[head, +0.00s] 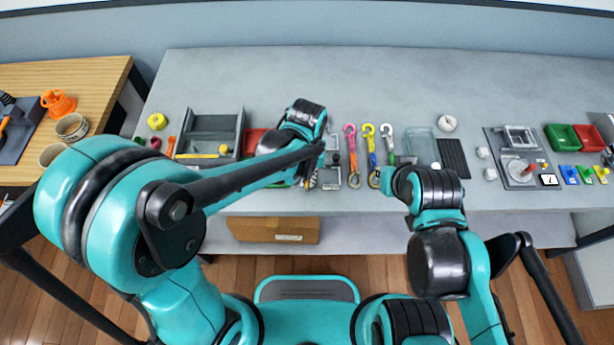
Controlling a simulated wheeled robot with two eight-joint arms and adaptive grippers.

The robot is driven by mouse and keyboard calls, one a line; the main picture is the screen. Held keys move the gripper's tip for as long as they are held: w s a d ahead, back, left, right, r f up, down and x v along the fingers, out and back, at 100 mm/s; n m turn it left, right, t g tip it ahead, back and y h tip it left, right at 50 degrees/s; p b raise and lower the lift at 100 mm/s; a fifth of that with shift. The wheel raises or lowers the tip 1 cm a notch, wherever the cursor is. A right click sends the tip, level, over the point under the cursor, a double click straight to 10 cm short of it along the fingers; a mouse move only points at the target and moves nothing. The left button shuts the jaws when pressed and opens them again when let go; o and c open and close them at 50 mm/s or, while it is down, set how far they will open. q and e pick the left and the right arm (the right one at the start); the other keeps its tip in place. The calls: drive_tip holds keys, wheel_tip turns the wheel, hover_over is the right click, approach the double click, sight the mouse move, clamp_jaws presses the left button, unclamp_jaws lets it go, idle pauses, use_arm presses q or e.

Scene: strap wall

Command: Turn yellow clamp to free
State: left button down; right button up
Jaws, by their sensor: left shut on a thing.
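My left gripper (311,180) points down at the bench, just left of a row of coloured straps or hooks. It is mostly hidden behind my left forearm and wrist. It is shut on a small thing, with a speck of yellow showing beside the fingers. I cannot tell for sure that this is the yellow clamp. A yellow hook (368,131) on a blue and yellow strap lies right of the gripper, between a pink strap (351,150) and a green one (388,146). My right arm's wrist is right of the straps; its fingers cannot be made out.
On the grey bench (300,80), a grey tray (213,125) and a red bin (253,138) stand left, a clear tray (421,145) and a dark ribbed mat (453,158) right. Green (560,137) and red bins (588,137) are far right. The bench's back strip is clear.

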use_arm(q)
drive_tip(key=m, duration=0.8)
drive_tip(key=shift+m, duration=0.4)
drive_tip(key=m, duration=0.3)
drive_tip(key=shift+m, duration=2.3)
drive_tip(key=c, duration=1.6)
unclamp_jaws()
